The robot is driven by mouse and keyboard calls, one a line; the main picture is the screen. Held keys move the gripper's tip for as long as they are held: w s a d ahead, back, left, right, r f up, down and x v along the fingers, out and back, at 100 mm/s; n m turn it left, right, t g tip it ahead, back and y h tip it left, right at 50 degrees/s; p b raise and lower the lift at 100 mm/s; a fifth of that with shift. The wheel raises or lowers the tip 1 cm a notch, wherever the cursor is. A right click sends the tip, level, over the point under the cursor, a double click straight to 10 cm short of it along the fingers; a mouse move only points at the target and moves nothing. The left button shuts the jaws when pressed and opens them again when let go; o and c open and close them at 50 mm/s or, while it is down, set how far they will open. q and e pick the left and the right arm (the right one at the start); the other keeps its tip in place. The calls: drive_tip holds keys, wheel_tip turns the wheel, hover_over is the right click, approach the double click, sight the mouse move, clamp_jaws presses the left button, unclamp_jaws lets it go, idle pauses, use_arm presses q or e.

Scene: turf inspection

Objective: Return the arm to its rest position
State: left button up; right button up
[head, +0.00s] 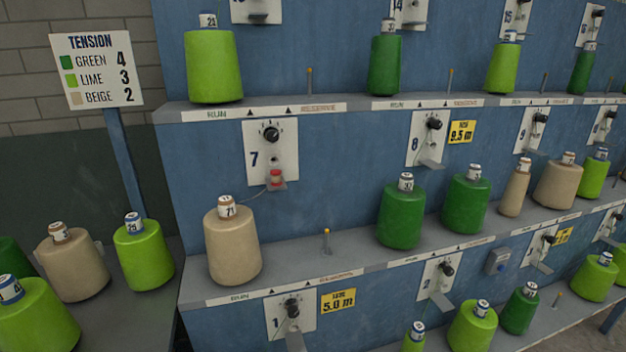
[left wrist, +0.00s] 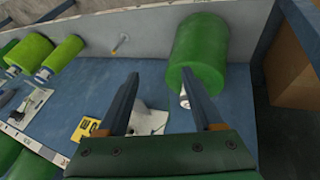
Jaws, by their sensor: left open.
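My left gripper (left wrist: 160,74) shows in the left wrist view with its two blue fingers apart and nothing between them. A dark green spool (left wrist: 205,47) is beyond the right finger, which overlaps it in the picture; I cannot tell whether they touch. Neither arm shows in the head view. My right gripper is in neither view.
A blue rack (head: 340,140) with shelves of green, lime and beige spools fills the head view. A beige spool (head: 232,245) stands below dial plate 7 (head: 271,152). A tension sign (head: 97,70) is at left. A side table (head: 110,310) holds several spools.

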use_arm(q)
drive_tip(key=s+a+f+m+g+y, duration=0.1)
drive_tip(key=s+f, duration=0.4)
drive_tip(key=s, duration=0.6)
drive_tip(key=s+a+f+m+g+y, duration=0.1)
drive_tip(key=s+a+f, duration=0.3)
drive_tip(key=s, duration=0.8)
drive_tip(key=s+a+f+m+g, duration=0.2)
drive_tip(key=s+f, duration=0.3)
drive_tip(key=s, duration=0.7)
drive_tip(key=shift+a+f+m+y, duration=0.25)
drive_tip(key=shift+f+m+y, duration=0.15)
drive_tip(key=shift+m, duration=0.1)
drive_tip(key=shift+w, duration=0.1)
